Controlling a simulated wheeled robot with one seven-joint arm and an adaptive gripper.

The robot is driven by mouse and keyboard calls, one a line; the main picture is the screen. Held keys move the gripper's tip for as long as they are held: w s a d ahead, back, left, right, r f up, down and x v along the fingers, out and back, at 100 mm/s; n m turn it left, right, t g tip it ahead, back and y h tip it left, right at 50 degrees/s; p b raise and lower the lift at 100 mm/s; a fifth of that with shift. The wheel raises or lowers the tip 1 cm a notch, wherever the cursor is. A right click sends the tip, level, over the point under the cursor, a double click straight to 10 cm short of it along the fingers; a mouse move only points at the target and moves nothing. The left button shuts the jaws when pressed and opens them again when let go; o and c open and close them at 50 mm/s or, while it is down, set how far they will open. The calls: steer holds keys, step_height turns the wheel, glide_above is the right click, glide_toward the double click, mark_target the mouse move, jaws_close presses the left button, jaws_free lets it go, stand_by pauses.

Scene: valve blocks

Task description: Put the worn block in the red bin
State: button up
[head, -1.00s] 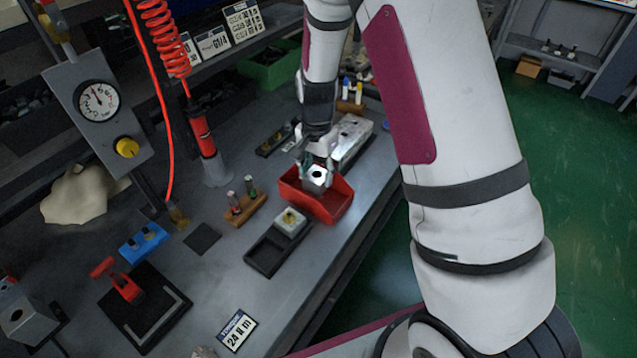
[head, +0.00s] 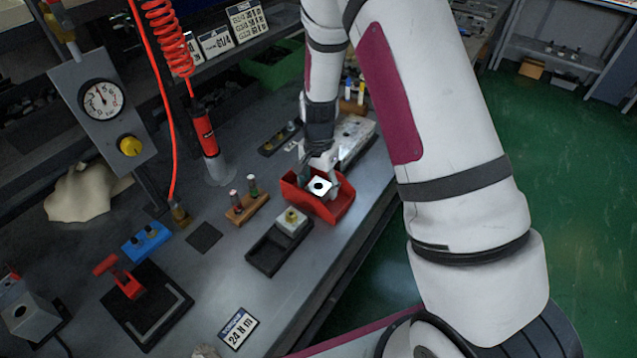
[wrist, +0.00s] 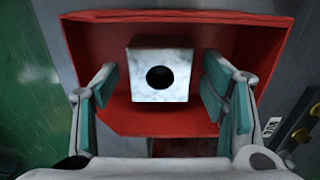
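The worn block (head: 319,188) is a pale, scuffed cube with a dark round hole in its top face. It sits within the walls of the red bin (head: 326,211), and in the wrist view the block (wrist: 160,85) shows against the bin's red interior (wrist: 225,40). My gripper (head: 319,180) reaches down into the bin around the block. In the wrist view my gripper's (wrist: 158,85) teal-padded fingers stand apart on either side, with a visible gap to the block on both sides. The block's underside is hidden.
Another pale block with a brass-coloured fitting (head: 292,221) sits in a black two-part tray (head: 266,253) left of the bin. The bench's right edge runs close beside the bin.

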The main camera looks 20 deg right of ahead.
steer(key=s+r+n+t, duration=0.1)
steer(key=s+r, duration=0.1)
steer(key=r, duration=0.9)
steer(key=s+r+n, duration=0.2)
steer(key=s+r, duration=0.1)
steer(key=r, duration=0.8)
steer(key=s+r+n+t, duration=0.2)
steer(key=s+r+n, duration=0.2)
steer(key=s, duration=0.6)
steer(key=s+r+n+t, duration=0.2)
steer(key=s+r+n, duration=0.1)
steer(key=s+r, duration=0.4)
steer(key=s, duration=0.3)
steer(key=shift+s+d+r+n, duration=0.15)
steer(key=shift+s+r+n, duration=0.05)
steer(key=shift+s+n, duration=0.2)
